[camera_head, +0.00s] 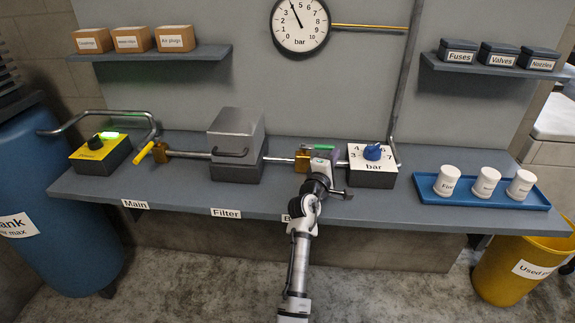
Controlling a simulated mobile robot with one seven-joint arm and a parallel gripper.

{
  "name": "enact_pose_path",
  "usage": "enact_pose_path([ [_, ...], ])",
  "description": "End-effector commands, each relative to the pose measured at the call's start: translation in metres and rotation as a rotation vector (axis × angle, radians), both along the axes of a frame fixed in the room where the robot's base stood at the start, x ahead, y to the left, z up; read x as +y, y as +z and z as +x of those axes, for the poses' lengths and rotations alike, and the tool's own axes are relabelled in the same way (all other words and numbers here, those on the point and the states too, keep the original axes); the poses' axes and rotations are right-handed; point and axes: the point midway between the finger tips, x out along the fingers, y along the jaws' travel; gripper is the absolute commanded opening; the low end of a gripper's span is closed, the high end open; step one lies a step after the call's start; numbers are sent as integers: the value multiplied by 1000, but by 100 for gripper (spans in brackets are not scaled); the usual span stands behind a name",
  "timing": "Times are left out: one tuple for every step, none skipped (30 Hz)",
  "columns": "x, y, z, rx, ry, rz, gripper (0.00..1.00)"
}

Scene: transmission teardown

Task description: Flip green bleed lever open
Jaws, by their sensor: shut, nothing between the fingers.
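The green bleed lever (323,147) is a short bar at the top of a small brass valve on the bench, right of the grey filter box. It lies about level, pointing right, in line with the pipe. The brass valve body (302,161) shows just left of my gripper. My gripper (323,160) is at the valve, just below the lever in the picture. It is shut with nothing held. My arm comes up from the bottom and hides part of the valve and the bench label. I cannot tell whether the gripper touches the lever.
The grey filter box (236,145) stands left of the valve. The white-topped regulator box with a blue knob (373,151) stands close on the right. A yellow main lever (145,153) is farther left. A blue tray (482,191) holds white cups. A pressure gauge (300,22) hangs above.

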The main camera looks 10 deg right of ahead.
Motion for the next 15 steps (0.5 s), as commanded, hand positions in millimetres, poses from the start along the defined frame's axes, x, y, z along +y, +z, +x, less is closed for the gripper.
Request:
enact_pose_path([
  [2,6,3,-9,8,-4,0],
  [3,6,3,-9,8,-4,0],
  [3,5,2,-9,8,-4,0],
  [4,5,1,-9,8,-4,0],
  [6,5,0,-10,9,-5,0],
  [8,4,-3,-10,9,-5,0],
  [10,3,-5,-9,9,-4,0],
  [13,2,-9,-9,9,-4,0],
  [17,0,-14,-9,9,-4,0],
  [21,-1,-18,-9,9,-4,0],
  [24,-2,-23,-7,8,-4,0],
  [30,-5,-29,-7,6,-3,0],
  [34,-6,-35,-6,7,-4,0],
  [38,-7,-40,-5,6,-3,0],
  [44,-9,-47,-5,6,-2,0],
])
